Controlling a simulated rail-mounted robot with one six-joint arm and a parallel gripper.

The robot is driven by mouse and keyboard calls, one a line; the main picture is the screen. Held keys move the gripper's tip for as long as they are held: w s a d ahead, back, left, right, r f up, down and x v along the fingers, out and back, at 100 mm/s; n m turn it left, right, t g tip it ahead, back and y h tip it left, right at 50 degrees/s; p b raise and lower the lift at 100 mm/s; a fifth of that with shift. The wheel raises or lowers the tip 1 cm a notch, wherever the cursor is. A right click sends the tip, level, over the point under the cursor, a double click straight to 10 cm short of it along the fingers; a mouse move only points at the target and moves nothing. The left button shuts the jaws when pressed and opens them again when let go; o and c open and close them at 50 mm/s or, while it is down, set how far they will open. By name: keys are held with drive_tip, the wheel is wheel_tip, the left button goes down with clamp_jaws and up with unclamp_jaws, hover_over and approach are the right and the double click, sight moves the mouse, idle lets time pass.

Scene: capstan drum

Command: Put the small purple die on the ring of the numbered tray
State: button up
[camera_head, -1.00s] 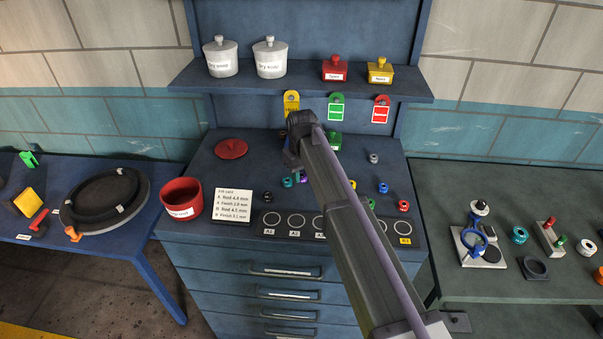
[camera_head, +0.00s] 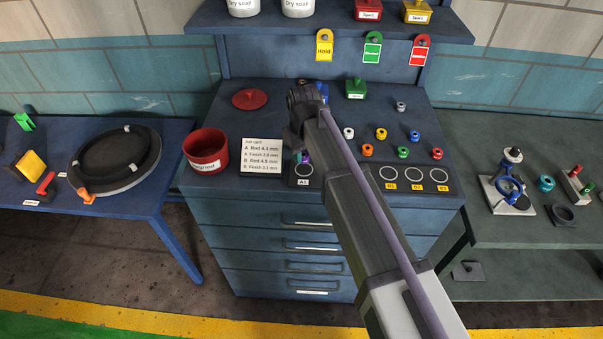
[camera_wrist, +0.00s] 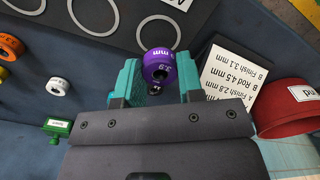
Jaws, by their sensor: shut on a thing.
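The small purple die (camera_wrist: 160,68), marked 3.9 mm, is between the teal fingers of my gripper (camera_wrist: 158,75) in the wrist view. My gripper is shut on it. In the head view my arm hides most of the gripper, and only a bit of teal and purple shows just behind ring A1 (camera_head: 303,169). The numbered tray (camera_head: 290,181) is dark with pale rings, and my arm covers its middle. In the wrist view the tray (camera_wrist: 125,32) lies beyond the die, with the end ring (camera_wrist: 140,32) nearest. The die's height above the surface cannot be told.
A job card (camera_head: 262,158) and a red pot (camera_head: 206,152) stand left of the tray. Several coloured dies, such as an orange one (camera_head: 367,150), lie behind it. A small dark piece (camera_wrist: 155,90) shows below the purple die in the wrist view.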

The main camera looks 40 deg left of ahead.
sight(304, 170)
drive_tip(key=shift+w+f, duration=0.1)
drive_tip(key=shift+f, duration=0.05)
wheel_tip(304, 170, down, 4)
drive_tip(key=b, duration=0.3)
drive_tip(key=shift+d+b, duration=0.1)
drive_tip(key=shift+b, duration=0.3)
drive_tip(key=shift+r+p, duration=0.3)
drive_tip(key=shift+c, duration=0.4)
drive_tip(key=shift+f, duration=0.2)
drive_tip(key=o, duration=1)
drive_tip(key=shift+o, duration=0.2)
wheel_tip(304, 170, up, 13)
drive_tip(key=p, duration=1.2)
drive_tip(key=shift+f, duration=0.3)
